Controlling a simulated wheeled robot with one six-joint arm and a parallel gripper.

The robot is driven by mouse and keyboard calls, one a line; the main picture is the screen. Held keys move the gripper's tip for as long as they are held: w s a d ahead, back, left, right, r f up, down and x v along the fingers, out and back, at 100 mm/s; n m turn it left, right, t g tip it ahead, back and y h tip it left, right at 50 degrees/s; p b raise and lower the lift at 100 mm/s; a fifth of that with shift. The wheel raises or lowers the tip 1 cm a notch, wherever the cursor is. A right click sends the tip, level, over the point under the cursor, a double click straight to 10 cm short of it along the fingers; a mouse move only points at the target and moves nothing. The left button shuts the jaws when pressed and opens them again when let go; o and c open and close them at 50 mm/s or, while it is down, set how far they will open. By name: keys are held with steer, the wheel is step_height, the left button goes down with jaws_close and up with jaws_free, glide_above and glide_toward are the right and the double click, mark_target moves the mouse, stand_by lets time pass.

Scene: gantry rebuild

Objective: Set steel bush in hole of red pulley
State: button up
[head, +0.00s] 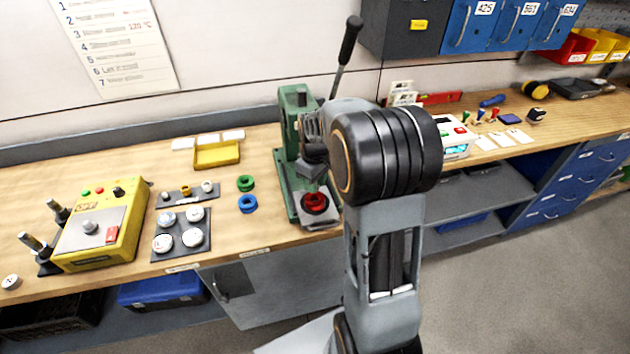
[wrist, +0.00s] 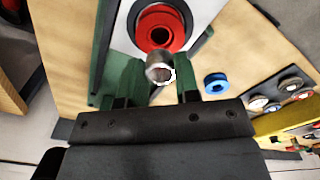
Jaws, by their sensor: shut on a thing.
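The red pulley (head: 314,196) lies flat on the pale plate of the green press (head: 290,125). In the wrist view the red pulley (wrist: 172,42) shows its dark centre hole. My gripper (wrist: 160,82) is shut on the steel bush (wrist: 157,58), a short bright ring between the green fingers. In the wrist view the bush overlaps the near rim of the pulley and appears off to the near side of the hole. The gap between bush and pulley cannot be judged. In the head view my arm hides the bush.
A green pulley (head: 245,183) and a blue pulley (head: 247,204) lie left of the press. Dark trays with bushes (head: 207,187) and pale discs (head: 192,238) lie farther left, beside a yellow control box (head: 104,227). The press lever (head: 345,52) rises behind my arm.

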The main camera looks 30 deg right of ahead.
mark_target(315, 199)
steer(key=shift+f+b, duration=1.3)
steer(key=shift+f, duration=0.6)
steer(key=shift+f, duration=0.15)
steer(key=o, duration=1)
step_height(315, 199, up, 14)
steer(key=shift+f+b, duration=0.1)
steer(key=shift+b, duration=0.25)
